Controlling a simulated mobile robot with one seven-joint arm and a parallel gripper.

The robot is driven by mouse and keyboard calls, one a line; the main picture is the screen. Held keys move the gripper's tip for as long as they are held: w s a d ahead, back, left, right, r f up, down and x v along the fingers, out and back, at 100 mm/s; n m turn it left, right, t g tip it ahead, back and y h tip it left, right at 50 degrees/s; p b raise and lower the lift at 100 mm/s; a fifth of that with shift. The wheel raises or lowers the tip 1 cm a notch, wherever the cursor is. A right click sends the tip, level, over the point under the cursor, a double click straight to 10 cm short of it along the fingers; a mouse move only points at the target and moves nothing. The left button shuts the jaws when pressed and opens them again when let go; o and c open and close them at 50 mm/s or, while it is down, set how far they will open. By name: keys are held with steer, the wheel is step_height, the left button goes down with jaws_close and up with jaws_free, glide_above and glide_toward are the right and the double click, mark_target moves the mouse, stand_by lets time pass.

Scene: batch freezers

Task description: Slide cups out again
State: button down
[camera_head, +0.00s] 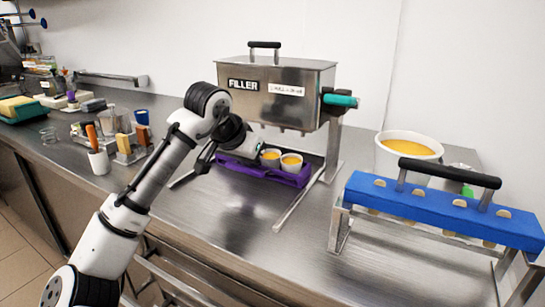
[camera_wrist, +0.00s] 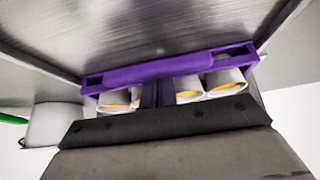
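A purple tray (camera_head: 290,181) sits on the steel counter under the filler (camera_head: 275,95). In the head view, two white cups with yellow-orange contents stand in it, a left cup (camera_head: 270,158) and a right cup (camera_head: 291,161). My gripper (camera_head: 232,150) is at the tray's left part, in front of the filler, and hides some of the tray. Its fingers are too dark and small to read, and contact is unclear.
A blue rack (camera_head: 440,205) on metal legs and a white tub of yellow-orange mix (camera_head: 408,150) stand at the right. A white holder (camera_head: 98,162) and small jars stand at the left. The filler's legs flank the tray. Counter in front is clear.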

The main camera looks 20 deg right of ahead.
steer(key=shift+s+a, duration=1.05)
steer(key=shift+a, duration=0.3)
steer(key=shift+s+a, duration=1)
steer(key=shift+a, duration=0.35)
steer(key=shift+s+a, duration=1.05)
steer(key=shift+a, duration=0.3)
steer(key=shift+w+d+p, duration=0.1)
steer(key=shift+d+p, duration=0.1)
steer(key=shift+p, duration=0.1)
steer(key=shift+r, duration=0.15)
steer(key=shift+a+r+p, duration=0.1)
steer(key=shift+r+p, duration=0.15)
steer(key=shift+p, duration=0.05)
steer(key=shift+p+v, duration=1.9)
steer(key=shift+v, duration=0.65)
